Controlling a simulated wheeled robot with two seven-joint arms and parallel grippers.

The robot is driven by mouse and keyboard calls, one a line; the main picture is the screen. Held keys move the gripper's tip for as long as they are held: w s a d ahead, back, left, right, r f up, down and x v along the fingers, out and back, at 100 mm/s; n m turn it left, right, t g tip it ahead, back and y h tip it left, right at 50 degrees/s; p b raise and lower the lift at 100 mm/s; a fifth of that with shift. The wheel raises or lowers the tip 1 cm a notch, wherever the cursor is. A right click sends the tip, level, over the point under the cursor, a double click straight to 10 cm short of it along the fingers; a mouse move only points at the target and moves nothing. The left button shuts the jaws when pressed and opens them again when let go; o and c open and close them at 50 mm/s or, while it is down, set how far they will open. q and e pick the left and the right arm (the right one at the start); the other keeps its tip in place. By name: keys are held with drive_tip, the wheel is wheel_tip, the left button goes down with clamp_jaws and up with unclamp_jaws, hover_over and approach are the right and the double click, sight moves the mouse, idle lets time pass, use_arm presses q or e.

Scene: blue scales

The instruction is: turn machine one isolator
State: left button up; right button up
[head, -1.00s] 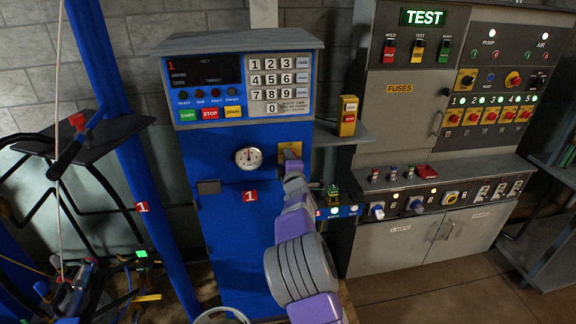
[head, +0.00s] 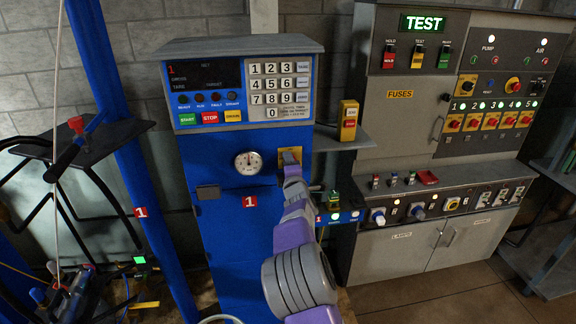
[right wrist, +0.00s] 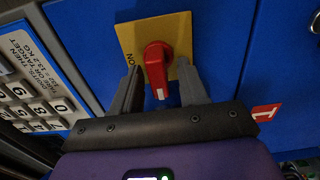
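The isolator of machine one is a red knob (right wrist: 157,66) on a yellow plate (right wrist: 178,28) marked ON, set in the blue front. In the right wrist view my right gripper (right wrist: 158,78) has one finger on each side of the knob, with gaps showing, so it is open around it. In the head view the yellow plate (head: 283,167) is partly hidden by my right gripper (head: 290,157), and the knob is hidden. Machine one (head: 229,240) is a blue cabinet with a red 1 label, a keypad and a round gauge. My left gripper is not in view.
A yellow box with a red button (head: 349,120) stands on a grey shelf (head: 342,139) right of machine one. A grey test bench (head: 400,115) with several switches is farther right. A black stand (head: 95,140) and a blue post (head: 125,150) are on the left.

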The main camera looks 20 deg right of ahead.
drive_tip(key=v, duration=0.7)
drive_tip(key=shift+s, duration=0.3)
idle(0.5)
drive_tip(key=s+a+f+m+g+y, duration=0.1)
drive_tip(key=s+a+f+m+g, duration=0.3)
drive_tip(key=f, duration=0.8)
drive_tip(key=s+d+f+m+g+y, duration=0.15)
drive_tip(key=s+f, duration=0.35)
drive_tip(key=f, duration=0.7)
drive_tip(key=s+a+f+m+g, duration=0.2)
drive_tip(key=s+f+m+g, duration=0.25)
drive_tip(key=f, duration=0.75)
drive_tip(key=s+a+f+m+g+y, duration=0.3)
drive_tip(key=s+a, duration=0.5)
drive_tip(key=s, duration=0.4)
drive_tip(key=s+a+f+m+g+y, duration=0.3)
drive_tip(key=s+a, duration=0.6)
drive_tip(key=s, duration=0.3)
wheel_tip(320, 180, down, 4)
drive_tip(key=shift+s+r+m+g, duration=0.2)
drive_tip(key=shift+s+m+g, duration=0.25)
drive_tip(key=shift+m, duration=0.65)
